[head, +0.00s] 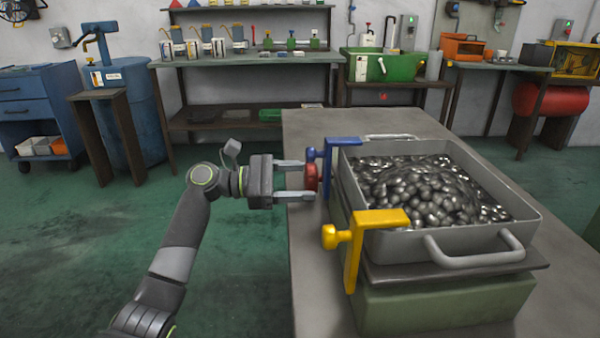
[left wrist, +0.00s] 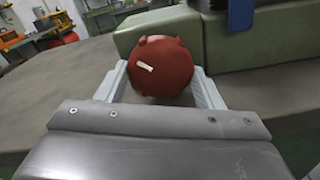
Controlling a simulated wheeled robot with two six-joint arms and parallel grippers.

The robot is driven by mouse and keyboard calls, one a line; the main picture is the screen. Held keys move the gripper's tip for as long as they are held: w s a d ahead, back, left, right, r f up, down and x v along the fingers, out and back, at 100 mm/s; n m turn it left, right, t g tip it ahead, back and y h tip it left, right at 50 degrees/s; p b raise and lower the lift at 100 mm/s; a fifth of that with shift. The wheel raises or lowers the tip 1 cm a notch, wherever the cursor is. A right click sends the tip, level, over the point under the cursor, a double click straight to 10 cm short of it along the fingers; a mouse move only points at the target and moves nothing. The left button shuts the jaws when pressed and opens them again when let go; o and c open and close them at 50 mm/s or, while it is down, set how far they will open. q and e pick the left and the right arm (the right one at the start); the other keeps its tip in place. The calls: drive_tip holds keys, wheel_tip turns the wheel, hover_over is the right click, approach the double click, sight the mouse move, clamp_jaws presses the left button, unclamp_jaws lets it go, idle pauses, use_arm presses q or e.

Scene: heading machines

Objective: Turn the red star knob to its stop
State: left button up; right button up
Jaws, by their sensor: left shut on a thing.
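The red star knob (head: 311,177) is at the left side of the tray stand, by the blue clamp (head: 328,160). In the left wrist view the knob (left wrist: 162,68) fills the space between my fingers, with a short pale mark on its face, tilted down to the right. My left gripper (head: 298,180) comes in from the left, level, with its two fingers shut on the knob's sides; it also shows in the left wrist view (left wrist: 160,90). The knob's far side and shaft are hidden. My right gripper is not in view.
A grey tray (head: 385,246) full of shiny metal pieces rests on a green block (head: 440,305) on the table (head: 310,262). A yellow clamp with a round knob (head: 352,238) stands nearer on the same side. The floor to the left is free.

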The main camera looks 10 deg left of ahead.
use_arm(q)
drive_tip(key=shift+m, duration=0.7)
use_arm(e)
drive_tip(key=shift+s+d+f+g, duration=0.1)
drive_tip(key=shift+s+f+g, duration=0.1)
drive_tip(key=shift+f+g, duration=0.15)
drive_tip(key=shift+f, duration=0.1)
use_arm(q)
drive_tip(key=o, duration=1)
drive_tip(key=shift+p, duration=0.3)
drive_tip(key=shift+a, duration=0.1)
drive_tip(key=shift+s+a+r+p, duration=0.1)
drive_tip(key=shift+s+a, duration=0.4)
drive_tip(key=shift+a, duration=2.35)
drive_tip(key=shift+s+a+f+p, duration=0.15)
drive_tip(key=shift+s+a, duration=0.4)
drive_tip(key=shift+a, duration=2.3)
drive_tip(key=shift+s+a+r+p, duration=0.15)
drive_tip(key=shift+s+a, duration=0.35)
drive_tip(key=shift+a, duration=2.35)
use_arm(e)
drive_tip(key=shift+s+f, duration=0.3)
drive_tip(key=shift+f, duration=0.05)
